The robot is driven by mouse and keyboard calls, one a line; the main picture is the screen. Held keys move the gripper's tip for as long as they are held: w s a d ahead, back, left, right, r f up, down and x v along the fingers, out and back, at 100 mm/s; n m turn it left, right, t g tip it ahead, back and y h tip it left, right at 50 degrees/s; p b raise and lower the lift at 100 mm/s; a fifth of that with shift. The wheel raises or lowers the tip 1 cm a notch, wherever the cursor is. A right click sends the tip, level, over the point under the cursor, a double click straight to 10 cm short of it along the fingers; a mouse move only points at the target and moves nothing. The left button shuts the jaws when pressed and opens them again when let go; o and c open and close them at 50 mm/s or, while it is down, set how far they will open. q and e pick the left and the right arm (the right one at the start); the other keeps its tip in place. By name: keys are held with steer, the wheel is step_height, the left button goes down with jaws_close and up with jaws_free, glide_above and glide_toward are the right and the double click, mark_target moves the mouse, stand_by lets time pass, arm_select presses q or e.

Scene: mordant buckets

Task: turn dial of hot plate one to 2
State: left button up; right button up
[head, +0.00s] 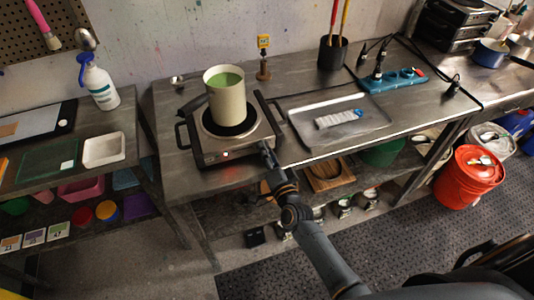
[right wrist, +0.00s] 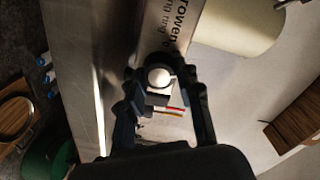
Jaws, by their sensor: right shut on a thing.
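Hot plate one (head: 208,158) stands on the steel table, with a red light glowing on its front panel. A cream pot (head: 227,105) of green liquid sits on its burner. My right gripper (head: 266,150) is at the right end of the front panel and hides the dial in the head view. In the right wrist view, the pale round dial knob (right wrist: 158,77) sits between the fingers, which are shut on it. The panel (right wrist: 187,22) bears dark lettering. I cannot read the dial's setting. My left gripper is not in view.
A clear tray (head: 368,135) with a white strip lies right of the hot plate. A blue power strip (head: 390,80), a black cup (head: 332,52) with sticks and a small yellow-tagged stand (head: 263,70) are behind. A spray bottle (head: 100,88) is on the left table.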

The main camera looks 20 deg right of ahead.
stand_by(0.3)
steer(key=o, duration=1.2)
steer(key=shift+c, duration=0.2)
steer(key=s, duration=1.2)
steer(key=shift+d, duration=0.2)
